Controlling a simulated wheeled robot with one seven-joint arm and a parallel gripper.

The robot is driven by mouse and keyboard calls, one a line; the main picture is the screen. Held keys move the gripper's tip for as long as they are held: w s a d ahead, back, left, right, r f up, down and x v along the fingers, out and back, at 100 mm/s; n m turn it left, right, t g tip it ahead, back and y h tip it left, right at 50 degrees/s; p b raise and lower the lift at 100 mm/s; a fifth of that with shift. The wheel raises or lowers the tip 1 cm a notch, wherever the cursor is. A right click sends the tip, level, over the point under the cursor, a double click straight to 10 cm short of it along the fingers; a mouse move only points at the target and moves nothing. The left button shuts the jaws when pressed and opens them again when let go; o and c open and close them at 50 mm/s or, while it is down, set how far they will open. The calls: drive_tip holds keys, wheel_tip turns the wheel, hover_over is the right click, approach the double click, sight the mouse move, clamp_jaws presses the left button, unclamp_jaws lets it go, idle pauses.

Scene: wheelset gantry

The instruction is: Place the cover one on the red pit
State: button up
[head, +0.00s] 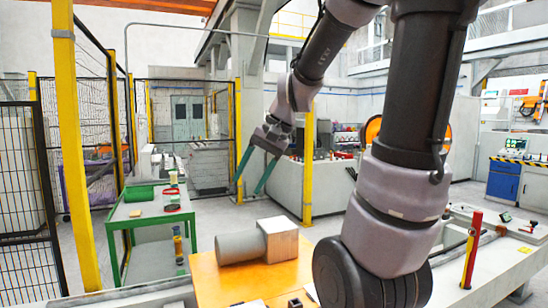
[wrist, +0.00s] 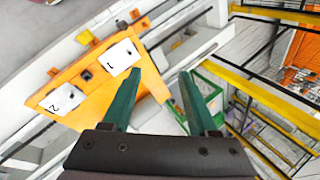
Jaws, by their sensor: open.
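My gripper (head: 250,184) is open and empty, raised in the air with its two teal fingers apart. In the wrist view my gripper (wrist: 160,75) has its left fingertip near a white face marked 1 (wrist: 119,57), which looks like cover one, on an orange plate (wrist: 154,88). A second white face marked 2 (wrist: 62,98) lies further left on that plate. In the head view a pale block (head: 279,238) with a grey cylinder (head: 240,247) stands on the orange plate (head: 208,283); its number is not readable. I cannot make out a red pit for certain.
A green table (head: 143,210) with small items stands left of the orange plate. A red and yellow post (head: 471,250) rises from the pale bench at right. A yellow post (head: 308,165) and fencing stand behind. Open floor lies between the green table and plate.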

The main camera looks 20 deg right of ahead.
drive_tip(key=s+d+r+n+t+h, duration=0.2)
drive_tip(key=s+r+t, duration=0.1)
drive_tip(key=s+r, duration=0.3)
drive_tip(key=shift+s+d+t+h, duration=0.35)
drive_tip(key=shift+s+t+h, duration=0.05)
drive_tip(key=shift+s, duration=0.6)
idle(0.3)
